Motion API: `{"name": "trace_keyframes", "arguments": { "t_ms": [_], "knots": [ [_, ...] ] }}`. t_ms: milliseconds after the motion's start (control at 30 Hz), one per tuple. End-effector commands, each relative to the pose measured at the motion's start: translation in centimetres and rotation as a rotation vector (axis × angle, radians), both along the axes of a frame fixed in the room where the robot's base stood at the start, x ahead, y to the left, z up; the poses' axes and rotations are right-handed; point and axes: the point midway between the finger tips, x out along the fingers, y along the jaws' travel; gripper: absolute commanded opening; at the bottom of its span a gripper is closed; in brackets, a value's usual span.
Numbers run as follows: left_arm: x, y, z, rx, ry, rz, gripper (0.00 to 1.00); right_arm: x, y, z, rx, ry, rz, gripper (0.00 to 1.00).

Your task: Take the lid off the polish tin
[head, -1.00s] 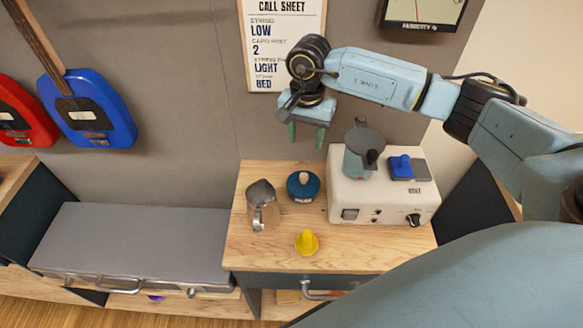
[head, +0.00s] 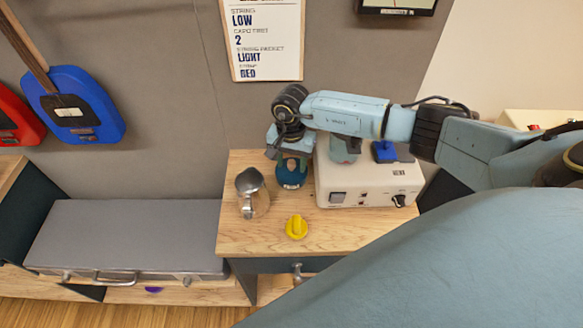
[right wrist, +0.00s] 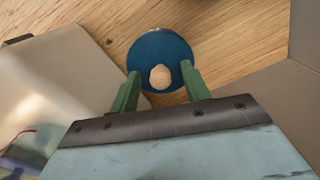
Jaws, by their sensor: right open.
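The polish tin (head: 291,177) looks like the round dark blue tin standing on the wooden cabinet top; its small label is too blurred to read. In the right wrist view its round blue lid (right wrist: 160,48) shows from above with a pale wooden knob (right wrist: 160,77). My right gripper (right wrist: 162,88) is open, its green fingers on either side of the knob with gaps between. In the head view my right gripper (head: 288,156) is just above the tin and hides its top. My left gripper is in neither view.
A metal jug (head: 252,195) stands left of the tin, and a yellow knob-like piece (head: 297,228) lies in front. A white box with dials (head: 370,190) is close on the right, with a blue item (head: 383,152) and a partly hidden pot (head: 344,150) on it.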

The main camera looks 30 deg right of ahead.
Motion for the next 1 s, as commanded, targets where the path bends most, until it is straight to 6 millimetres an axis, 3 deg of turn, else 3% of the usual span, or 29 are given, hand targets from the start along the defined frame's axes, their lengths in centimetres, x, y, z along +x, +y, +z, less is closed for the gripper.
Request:
{"name": "trace_keyframes", "arguments": {
  "t_ms": [200, 567, 833, 1000],
  "knots": [
    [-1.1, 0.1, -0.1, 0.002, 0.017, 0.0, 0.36, 0.0, 0.0, -0.1, -0.001, -0.001, -0.001, 0.47],
    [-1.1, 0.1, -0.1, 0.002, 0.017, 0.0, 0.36, 0.0, 0.0, 0.0, 0.001, -0.001, -0.001, 0.0],
    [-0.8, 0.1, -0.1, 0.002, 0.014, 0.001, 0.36, 0.1, 0.0, 0.3, 0.001, -0.002, -0.001, 0.0],
    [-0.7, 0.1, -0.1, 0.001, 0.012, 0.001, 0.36, 0.2, -0.1, 2.7, 0.0, -0.006, 0.0, 0.0]
  ]
}}
